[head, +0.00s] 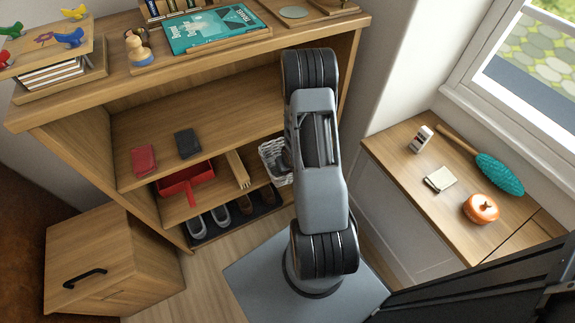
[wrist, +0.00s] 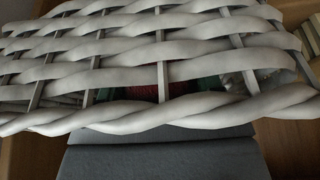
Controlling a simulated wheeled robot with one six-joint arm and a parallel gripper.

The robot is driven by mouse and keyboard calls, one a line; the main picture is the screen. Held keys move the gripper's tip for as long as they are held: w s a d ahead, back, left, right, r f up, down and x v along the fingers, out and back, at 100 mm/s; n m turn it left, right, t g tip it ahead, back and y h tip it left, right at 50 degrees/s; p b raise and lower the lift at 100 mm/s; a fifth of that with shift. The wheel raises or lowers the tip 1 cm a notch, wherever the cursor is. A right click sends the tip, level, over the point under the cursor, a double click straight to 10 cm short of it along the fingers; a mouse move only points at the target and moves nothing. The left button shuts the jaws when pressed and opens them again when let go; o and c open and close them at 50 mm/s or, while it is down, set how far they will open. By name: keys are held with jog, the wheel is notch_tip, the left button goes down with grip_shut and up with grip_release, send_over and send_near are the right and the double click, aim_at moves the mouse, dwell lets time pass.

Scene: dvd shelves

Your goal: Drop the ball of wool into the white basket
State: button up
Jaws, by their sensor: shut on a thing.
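The white woven basket (head: 274,160) stands on a shelf of the wooden bookcase, partly behind my arm in the head view. In the wrist view its weave (wrist: 110,73) fills most of the picture. Through gaps in the weave I see a red patch, which looks like the ball of wool (wrist: 147,92), with green parts on both sides that look like the fingertips of my gripper (wrist: 150,88). The gripper is shut on the wool behind the basket's near strands. Most of both is hidden. Whether the wool touches the basket I cannot tell.
Shoes (head: 220,215) stand on a mat below. A red wallet (head: 144,160) and a black one (head: 187,143) lie on the shelf above. A wooden cabinet (head: 110,262) stands at the left.

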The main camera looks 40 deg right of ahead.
jog(key=o, duration=1)
jog(key=shift+r+p, duration=0.45)
jog(key=shift+r, duration=0.05)
jog(key=shift+p+v, duration=2.75)
jog(key=shift+v, duration=3.35)
